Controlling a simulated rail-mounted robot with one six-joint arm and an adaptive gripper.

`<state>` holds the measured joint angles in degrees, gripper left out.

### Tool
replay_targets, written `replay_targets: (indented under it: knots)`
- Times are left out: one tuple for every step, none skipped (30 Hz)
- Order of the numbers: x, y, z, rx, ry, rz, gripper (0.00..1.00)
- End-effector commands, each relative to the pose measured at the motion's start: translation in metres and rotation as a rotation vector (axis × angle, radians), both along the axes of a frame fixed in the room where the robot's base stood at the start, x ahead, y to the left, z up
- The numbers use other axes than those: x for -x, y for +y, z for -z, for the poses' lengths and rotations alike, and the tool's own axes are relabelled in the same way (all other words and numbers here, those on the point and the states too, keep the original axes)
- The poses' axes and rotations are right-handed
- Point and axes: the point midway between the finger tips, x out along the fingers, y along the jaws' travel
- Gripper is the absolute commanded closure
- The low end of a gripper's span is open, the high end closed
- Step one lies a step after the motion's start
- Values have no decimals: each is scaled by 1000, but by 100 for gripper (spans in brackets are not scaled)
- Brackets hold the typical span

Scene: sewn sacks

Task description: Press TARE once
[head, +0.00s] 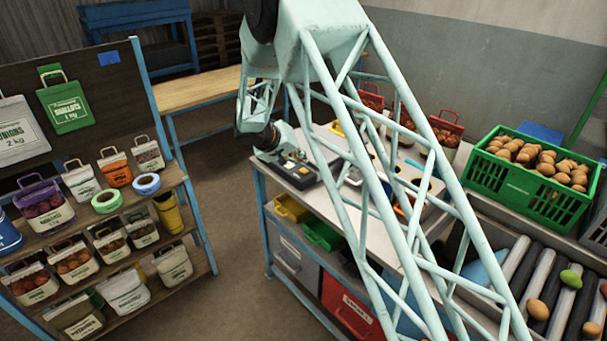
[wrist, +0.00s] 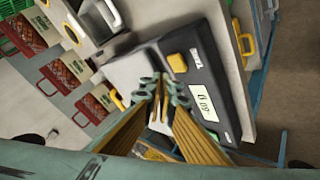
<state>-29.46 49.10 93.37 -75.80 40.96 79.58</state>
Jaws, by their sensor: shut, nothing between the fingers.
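The dark grey scale (wrist: 218,75) fills the middle right of the wrist view, with a pale display (wrist: 203,103) whose digits are hard to read. A yellow button (wrist: 177,63) sits on it beside a small white label, too blurred to read surely. A small green mark shows near the display's other end. In the head view the scale (head: 298,172) lies on the left end of the white bench. My gripper (wrist: 164,88) is shut and empty, its tips over the scale near the yellow button. I cannot tell whether they touch the scale. In the head view my gripper's tips are hard to make out.
The white bench (head: 333,209) carries other items behind my arm. Several red-handled sacks (wrist: 70,75) stand in the wrist view. A shelf of sacks (head: 100,230) stands left, across open floor (head: 230,225).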

Motion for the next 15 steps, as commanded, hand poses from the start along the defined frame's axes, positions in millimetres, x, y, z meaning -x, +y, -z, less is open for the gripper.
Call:
replay_targets:
  knots:
    - [0, 0, 4, 0, 0, 0, 100]
    - [0, 0, 6, 0, 0, 0, 100]
    - [0, 0, 7, 0, 0, 0, 100]
    - [0, 0, 8, 0, 0, 0, 100]
    - [0, 0, 9, 0, 0, 0, 100]
    - [0, 0, 10, 0, 0, 0, 100]
    - [0, 0, 11, 0, 0, 0, 100]
    - [0, 0, 11, 0, 0, 0, 100]
    - [0, 0, 12, 0, 0, 0, 100]
    - [0, 0, 12, 0, 0, 0, 100]
    - [0, 0, 13, 0, 0, 0, 100]
    - [0, 0, 13, 0, 0, 0, 100]
    - [0, 0, 13, 0, 0, 0, 100]
    - [0, 0, 13, 0, 0, 0, 100]
    - [0, 0, 13, 0, 0, 0, 100]
